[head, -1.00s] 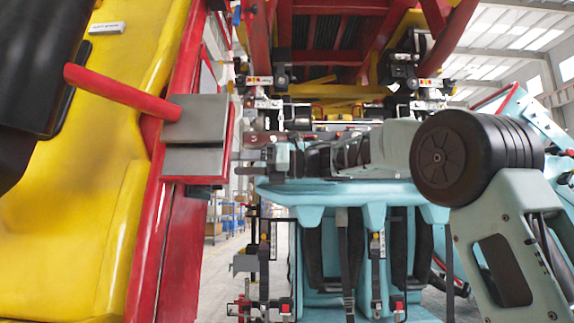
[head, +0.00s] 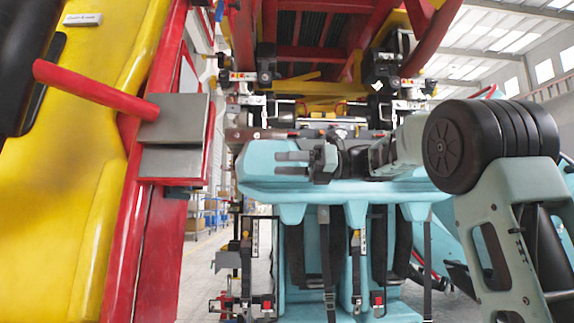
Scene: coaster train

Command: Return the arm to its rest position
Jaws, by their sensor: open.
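My arm comes in from the right, its large black joint and grey-green links covering part of the scene. My gripper (head: 278,163) points left, with its two dark fingers apart and nothing between them. It appears in front of the light-blue seat row (head: 258,178) of the coaster train. A clear gap shows between the fingertips and the grey metal plates (head: 172,160) on the red frame to the left.
A yellow body panel (head: 75,190) with a red bar (head: 95,90) fills the left side. Red and yellow train structure (head: 310,55) stands above and behind. Black harnesses (head: 327,260) hang below the seat row. Open floor (head: 205,270) shows between the panel and seats.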

